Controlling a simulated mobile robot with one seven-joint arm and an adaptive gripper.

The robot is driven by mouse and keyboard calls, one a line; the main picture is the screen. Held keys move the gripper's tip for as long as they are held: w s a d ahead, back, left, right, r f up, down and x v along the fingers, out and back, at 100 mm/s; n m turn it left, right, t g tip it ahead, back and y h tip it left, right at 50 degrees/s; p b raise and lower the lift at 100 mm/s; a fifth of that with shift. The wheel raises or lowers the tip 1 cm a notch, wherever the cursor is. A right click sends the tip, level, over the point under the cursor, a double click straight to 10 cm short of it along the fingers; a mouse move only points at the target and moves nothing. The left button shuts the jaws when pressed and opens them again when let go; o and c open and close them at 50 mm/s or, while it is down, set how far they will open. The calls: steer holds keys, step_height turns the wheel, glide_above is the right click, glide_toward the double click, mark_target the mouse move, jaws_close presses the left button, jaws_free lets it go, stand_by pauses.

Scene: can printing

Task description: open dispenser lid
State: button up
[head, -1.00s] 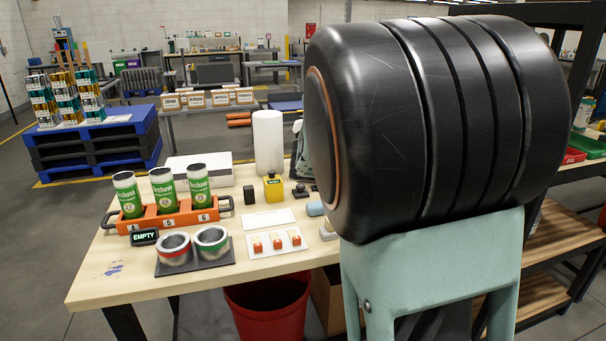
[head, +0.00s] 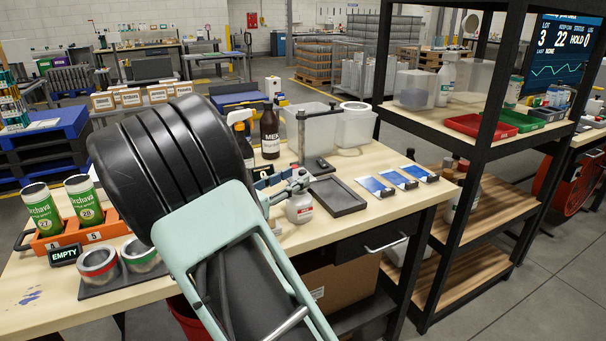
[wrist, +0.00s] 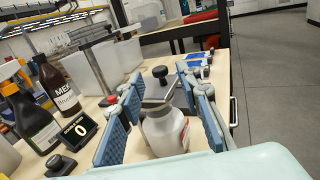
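A small white bottle with a red label (head: 300,208), seemingly the dispenser, stands on the wooden table in the head view. In the wrist view the white bottle (wrist: 165,132) with its grey top sits between the two blue finger pads of my gripper (wrist: 160,80). The pads are apart, with gaps beside the bottle's top. In the head view my gripper (head: 284,188) is at the bottle's top, and my pale green and black arm hides part of the table. I cannot tell whether the lid is closed.
Brown (head: 270,132) and spray bottles (head: 241,138), a small display (wrist: 77,131) and a clear bin (head: 309,130) are close by. Blue cards (head: 375,187) lie to the right. A black shelf (head: 480,150) stands further right.

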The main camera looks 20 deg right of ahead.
mark_target(300, 174)
steer(key=shift+x, duration=2.1)
steer(key=shift+c, duration=0.5)
jaws_close()
